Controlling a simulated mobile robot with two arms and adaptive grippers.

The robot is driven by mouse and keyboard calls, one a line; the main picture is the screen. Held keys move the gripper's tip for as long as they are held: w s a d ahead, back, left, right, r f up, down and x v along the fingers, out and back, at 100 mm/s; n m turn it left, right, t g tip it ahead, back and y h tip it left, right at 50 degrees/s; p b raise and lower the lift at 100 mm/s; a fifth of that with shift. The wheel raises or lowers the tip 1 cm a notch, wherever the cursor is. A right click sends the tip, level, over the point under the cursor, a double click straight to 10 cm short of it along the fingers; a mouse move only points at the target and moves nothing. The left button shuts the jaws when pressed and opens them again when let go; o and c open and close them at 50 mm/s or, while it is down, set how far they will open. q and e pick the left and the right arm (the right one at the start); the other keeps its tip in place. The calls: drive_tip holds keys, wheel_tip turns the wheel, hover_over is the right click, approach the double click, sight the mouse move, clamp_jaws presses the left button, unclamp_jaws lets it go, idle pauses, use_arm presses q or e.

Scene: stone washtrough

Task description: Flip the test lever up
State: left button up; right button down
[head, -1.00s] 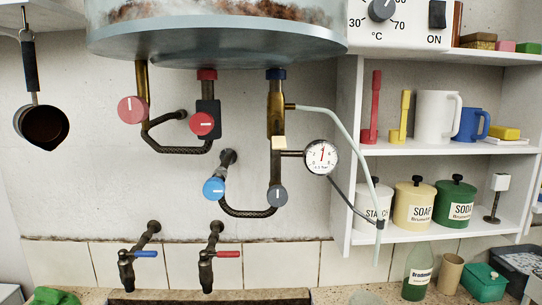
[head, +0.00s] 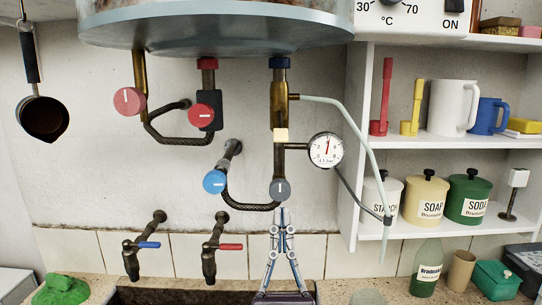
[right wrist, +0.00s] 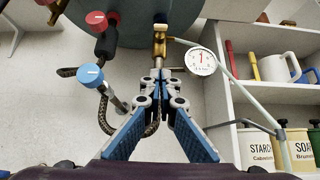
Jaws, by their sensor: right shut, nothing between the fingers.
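A brass valve (head: 278,102) with a blue cap hangs under the tank at the centre. A small cream tab (head: 281,135), which looks like the test lever, sits low on its front. Whether it points up or down is too small to tell. My right gripper (head: 282,210) is shut and empty. Its fingers point up, with the tips just below the grey knob (head: 280,189) and well below the cream tab. In the right wrist view the closed fingers (right wrist: 161,76) stand in front of the lower pipe, below the brass valve (right wrist: 160,40). My left gripper is out of view.
A pressure gauge (head: 326,149) sits right of the valve, with a pale hose (head: 353,122) curving past it. A blue knob (head: 214,181) and braided pipe lie to the left. A shelf (head: 450,143) with mugs and canisters stands at right. Two taps (head: 209,262) are below left.

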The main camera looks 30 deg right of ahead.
sight(280, 125)
use_arm(q)
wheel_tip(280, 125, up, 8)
drive_tip(key=p, duration=0.7)
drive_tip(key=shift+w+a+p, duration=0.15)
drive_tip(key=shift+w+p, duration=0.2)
drive_tip(key=shift+p, duration=0.05)
use_arm(e)
drive_tip(key=w+d+r, duration=0.1)
drive_tip(key=w+r, duration=0.2)
drive_tip(key=r, duration=0.7)
drive_tip(key=shift+w+d+r, duration=0.35)
drive_tip(key=shift+w+d, duration=0.05)
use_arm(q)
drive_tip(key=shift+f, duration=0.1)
use_arm(e)
drive_tip(key=shift+w, duration=0.1)
